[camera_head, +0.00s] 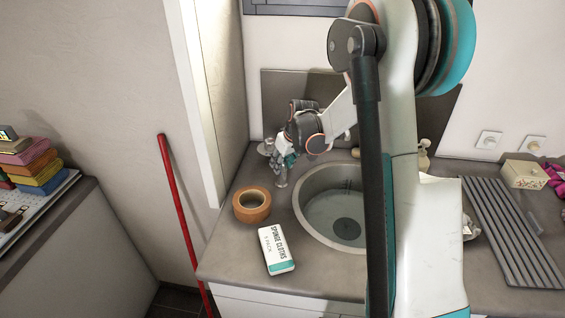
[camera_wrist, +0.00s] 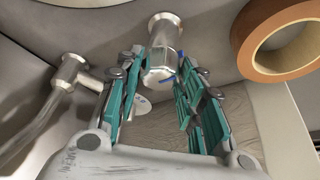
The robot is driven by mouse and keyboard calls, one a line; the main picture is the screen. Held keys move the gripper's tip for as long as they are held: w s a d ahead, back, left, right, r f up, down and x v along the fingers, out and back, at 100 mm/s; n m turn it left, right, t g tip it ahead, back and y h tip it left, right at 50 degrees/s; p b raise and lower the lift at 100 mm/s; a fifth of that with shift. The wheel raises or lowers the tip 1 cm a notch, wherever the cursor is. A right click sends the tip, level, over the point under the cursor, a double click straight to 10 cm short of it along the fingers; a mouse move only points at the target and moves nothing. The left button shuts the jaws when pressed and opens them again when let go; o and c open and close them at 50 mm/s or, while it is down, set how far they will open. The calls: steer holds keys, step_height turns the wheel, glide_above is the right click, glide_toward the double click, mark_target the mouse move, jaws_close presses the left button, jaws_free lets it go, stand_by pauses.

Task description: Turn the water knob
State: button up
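The water knob is a short silver cylinder on a round base. In the wrist view the knob (camera_wrist: 162,62) stands at the top centre, between the tips of my gripper (camera_wrist: 162,75). The teal finger pads are spread apart, one on each side of it; I cannot tell whether either pad touches it. In the head view my gripper (camera_head: 285,158) is over the counter behind the sink's left rim, with the knob (camera_head: 282,179) just below it. The fingers are partly hidden there. A silver spout (camera_wrist: 72,78) is to the left in the wrist view.
A brown tape roll (camera_head: 251,205) sits close to the knob on the counter, with a sponge cloths pack (camera_head: 276,250) in front. The round sink (camera_head: 322,215) is to the right, partly behind my arm. A wall stands left of the counter; a red pole (camera_head: 180,215) leans there.

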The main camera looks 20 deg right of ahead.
steer(key=o, duration=0.3)
steer(key=v, duration=1.2)
steer(key=shift+w, duration=0.1)
stand_by(1.0)
